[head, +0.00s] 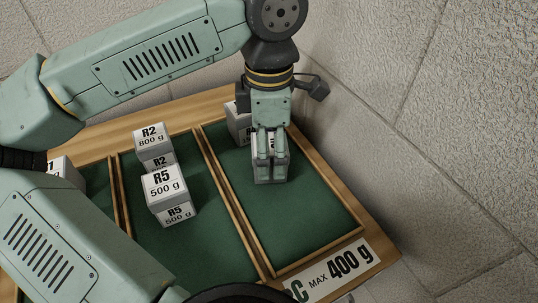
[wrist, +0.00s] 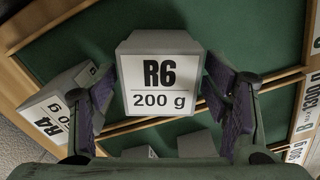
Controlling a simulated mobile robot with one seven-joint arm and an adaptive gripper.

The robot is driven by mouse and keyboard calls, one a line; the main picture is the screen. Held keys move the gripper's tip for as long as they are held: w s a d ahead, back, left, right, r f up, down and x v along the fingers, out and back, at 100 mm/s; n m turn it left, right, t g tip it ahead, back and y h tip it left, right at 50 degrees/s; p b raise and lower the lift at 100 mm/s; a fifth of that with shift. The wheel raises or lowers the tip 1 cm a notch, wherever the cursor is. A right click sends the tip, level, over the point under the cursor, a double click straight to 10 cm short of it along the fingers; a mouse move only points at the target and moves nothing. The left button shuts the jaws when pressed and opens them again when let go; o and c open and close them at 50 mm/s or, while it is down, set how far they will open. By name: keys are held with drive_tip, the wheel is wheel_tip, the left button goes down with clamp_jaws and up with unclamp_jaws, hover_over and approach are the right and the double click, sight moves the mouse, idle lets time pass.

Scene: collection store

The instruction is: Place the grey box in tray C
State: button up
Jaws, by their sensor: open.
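A grey box with a white R6, 200 g label (wrist: 160,85) is between my fingers in the wrist view. In the head view the same grey box (head: 268,176) is in tray C (head: 300,232), toward its back half, and appears to rest on the green floor. My gripper (head: 268,150) points down over it. The fingers (wrist: 165,110) are open, one on each side of the box; I cannot tell whether either pad touches it. The gripper hides most of the box's top in the head view.
An R4 box (wrist: 58,108) stands close beside the left finger; a box (head: 238,125) shows behind the gripper.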

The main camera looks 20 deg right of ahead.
wheel_tip(320, 180, up, 9)
drive_tip(key=shift+r+b, duration=0.15)
drive_tip(key=shift+b, duration=0.15)
idle(0.4)
